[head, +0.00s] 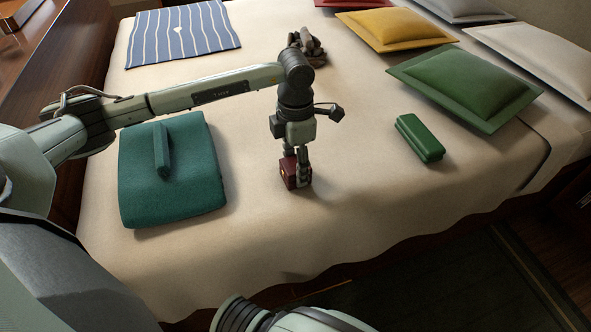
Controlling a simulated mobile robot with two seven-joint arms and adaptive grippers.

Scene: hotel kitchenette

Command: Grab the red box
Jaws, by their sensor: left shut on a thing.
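The red box (291,180) is small and dark red, on the cream bedspread near the middle of the bed. My left gripper (296,168) points straight down over it. Its fingers are shut on the box and cover part of its upper side. The box's base looks to be at or very close to the bedspread; I cannot tell whether it touches. My right gripper is not in view; only part of my right arm shows at the bottom edge.
A teal cushion-like item (200,195) lies left of the box, under my left arm. A green case (420,138) lies to the right. A dark brown bundle (311,50), a striped cloth (180,35) and several pillows, including a green one (465,85), lie farther back. Bedspread around the box is clear.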

